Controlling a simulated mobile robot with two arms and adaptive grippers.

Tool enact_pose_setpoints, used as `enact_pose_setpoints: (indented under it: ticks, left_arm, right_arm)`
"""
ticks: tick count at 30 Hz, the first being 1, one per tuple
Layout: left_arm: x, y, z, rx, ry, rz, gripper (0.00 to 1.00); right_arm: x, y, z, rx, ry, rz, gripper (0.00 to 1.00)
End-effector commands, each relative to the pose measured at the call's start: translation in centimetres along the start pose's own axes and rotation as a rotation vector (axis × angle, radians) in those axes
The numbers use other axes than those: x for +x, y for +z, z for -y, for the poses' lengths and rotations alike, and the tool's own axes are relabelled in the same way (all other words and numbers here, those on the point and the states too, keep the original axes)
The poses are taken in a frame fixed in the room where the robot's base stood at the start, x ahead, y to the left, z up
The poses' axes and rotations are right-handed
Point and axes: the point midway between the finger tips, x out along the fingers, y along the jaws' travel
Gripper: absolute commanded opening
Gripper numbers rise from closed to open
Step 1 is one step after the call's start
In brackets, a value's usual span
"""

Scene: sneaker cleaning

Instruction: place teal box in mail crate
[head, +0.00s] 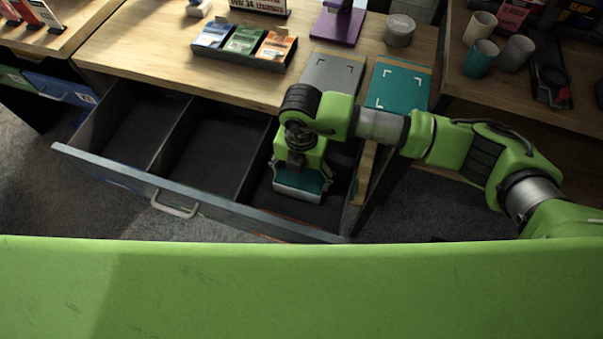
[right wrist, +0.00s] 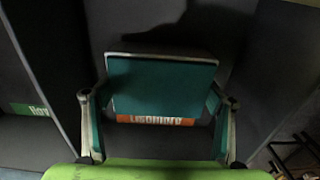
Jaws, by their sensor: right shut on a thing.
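My right gripper (head: 300,190) points down inside the right compartment of an open dark drawer (head: 215,205). It is shut on the teal box (right wrist: 160,82), with one finger at each side of it in the right wrist view. The box has a pale edge and an orange label with white lettering. In the head view the gripper hides most of the box, and only a strip of teal shows. I cannot tell whether the box touches the compartment floor. Nothing in view is clearly marked as a mail crate. My left gripper is not in view.
The drawer's left and middle compartments look empty. On the wooden table (head: 150,55) are a grey mat (head: 325,75), a teal mat (head: 400,85), a card tray (head: 243,45), a purple stand (head: 337,25) and a round tin (head: 399,30). Cups stand on the right table.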

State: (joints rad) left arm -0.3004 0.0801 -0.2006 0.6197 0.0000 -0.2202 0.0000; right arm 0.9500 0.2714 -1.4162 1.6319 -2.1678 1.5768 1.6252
Motion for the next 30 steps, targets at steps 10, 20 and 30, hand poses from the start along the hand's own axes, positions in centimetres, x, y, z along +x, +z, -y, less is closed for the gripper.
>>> enact_pose_setpoints:
  ticks: [10,20,30]
  left_arm:
    - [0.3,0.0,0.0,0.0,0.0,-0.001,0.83]
    - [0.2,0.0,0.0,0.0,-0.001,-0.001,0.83]
    - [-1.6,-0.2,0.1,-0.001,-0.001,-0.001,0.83]
  right_arm:
    - [0.2,0.0,0.0,0.0,0.001,0.0,0.91]
    - [0.2,0.0,0.0,0.0,0.0,0.0,0.93]
    - [-2.3,0.0,0.0,0.0,0.001,0.0,0.93]
